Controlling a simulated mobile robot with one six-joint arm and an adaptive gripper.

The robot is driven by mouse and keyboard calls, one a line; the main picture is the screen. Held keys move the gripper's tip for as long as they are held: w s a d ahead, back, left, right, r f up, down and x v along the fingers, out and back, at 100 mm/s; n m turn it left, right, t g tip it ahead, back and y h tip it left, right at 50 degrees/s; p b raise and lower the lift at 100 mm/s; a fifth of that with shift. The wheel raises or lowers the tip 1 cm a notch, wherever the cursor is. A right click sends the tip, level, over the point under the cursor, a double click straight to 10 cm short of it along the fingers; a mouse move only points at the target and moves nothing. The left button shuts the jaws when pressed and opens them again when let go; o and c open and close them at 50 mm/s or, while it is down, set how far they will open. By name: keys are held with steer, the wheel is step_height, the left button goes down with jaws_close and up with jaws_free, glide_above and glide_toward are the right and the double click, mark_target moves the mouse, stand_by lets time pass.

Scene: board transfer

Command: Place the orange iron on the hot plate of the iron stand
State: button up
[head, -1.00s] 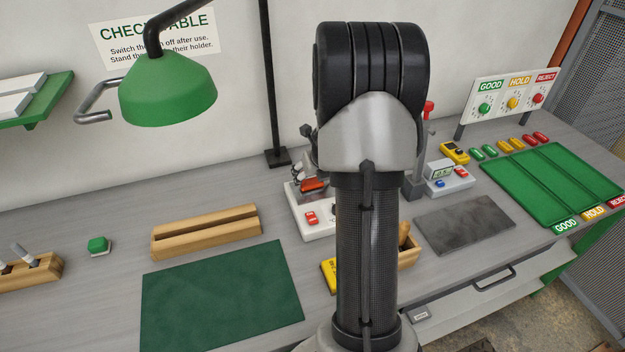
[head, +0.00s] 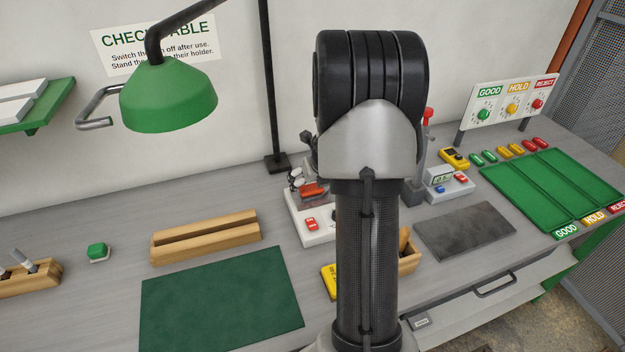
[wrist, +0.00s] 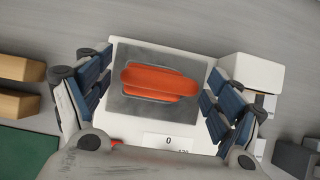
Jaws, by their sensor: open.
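The orange iron (wrist: 158,82) lies on the grey hot plate (wrist: 128,52) of the white iron stand (wrist: 195,46) in the wrist view. In the head view the iron (head: 314,189) shows just left of my arm, over the stand (head: 318,236), which my arm partly hides. My gripper (wrist: 160,95) is open, with one blue-padded finger on each side of the iron and a gap to it on both sides. The iron's underside and its contact with the plate are hidden.
A wooden holder (head: 205,240) and a green mat (head: 222,300) lie left of the stand. A yellow box (head: 329,280) sits in front. A dark grey mat (head: 465,232) and a green sorting tray (head: 550,186) lie to the right. A green lamp (head: 168,95) hangs above the left side.

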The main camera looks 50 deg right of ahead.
steer(key=p+v, duration=0.5)
steer(key=v, duration=0.7)
steer(key=shift+p, duration=0.4)
steer(key=shift+r, duration=0.1)
